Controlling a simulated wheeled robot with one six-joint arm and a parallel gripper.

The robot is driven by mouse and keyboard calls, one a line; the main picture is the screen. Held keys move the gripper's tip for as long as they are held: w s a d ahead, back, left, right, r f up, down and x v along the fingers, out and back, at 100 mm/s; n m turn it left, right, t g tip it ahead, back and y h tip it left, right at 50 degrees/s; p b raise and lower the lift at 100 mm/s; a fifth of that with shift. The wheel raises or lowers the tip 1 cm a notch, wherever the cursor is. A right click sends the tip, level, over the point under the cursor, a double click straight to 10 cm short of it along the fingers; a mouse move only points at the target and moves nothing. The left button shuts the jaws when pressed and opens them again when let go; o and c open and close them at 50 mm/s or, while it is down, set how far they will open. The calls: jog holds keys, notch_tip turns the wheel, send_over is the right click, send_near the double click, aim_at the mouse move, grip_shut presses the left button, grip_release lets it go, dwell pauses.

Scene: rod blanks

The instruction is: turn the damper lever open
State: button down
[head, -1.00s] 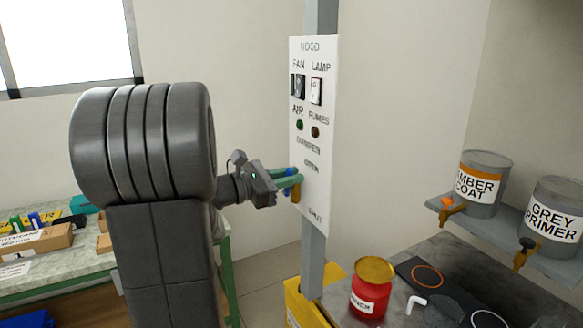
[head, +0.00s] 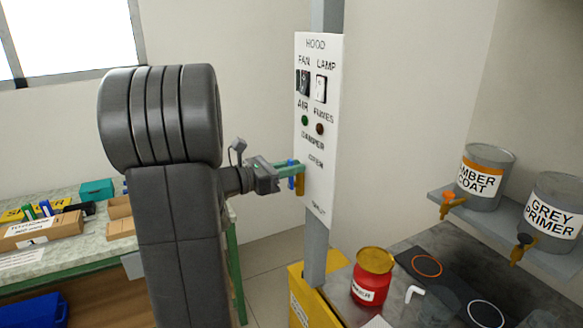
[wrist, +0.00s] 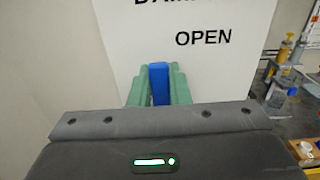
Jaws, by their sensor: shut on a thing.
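The white hood panel (head: 318,195) stands on a grey post and reads DAMPER and OPEN, with a smaller word low down that looks like SHUT. The damper lever shows as a blue grip (wrist: 159,84) in the wrist view, below the word OPEN. In the head view a brass-coloured part (head: 299,184) shows beside the panel at my fingertips. My gripper (head: 294,172) has green fingers on both sides of the blue grip and is shut on it. The lever's pivot and most of its length are hidden by my fingers.
Above the lever are two rocker switches (head: 312,86), a green lamp (head: 305,120) and a dark red lamp (head: 320,129). A red can (head: 370,285) stands on the bench at right, with paint tanks (head: 485,172) on a shelf. A yellow box (head: 305,300) is below the panel.

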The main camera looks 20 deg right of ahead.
jog(key=c, duration=1.4)
grip_release()
jog(key=shift+o, duration=0.2)
jog(key=s+a+b, duration=0.1)
jog(key=a+b, duration=0.1)
jog(key=a, duration=1.1)
jog(key=shift+a, duration=0.4)
jog(key=shift+d, duration=0.15)
jog(key=d, duration=0.4)
jog(key=d+p, duration=0.1)
jog(key=d, duration=0.4)
jog(key=w+d+p, duration=0.1)
jog(key=d, duration=0.3)
jog(key=shift+d, duration=0.3)
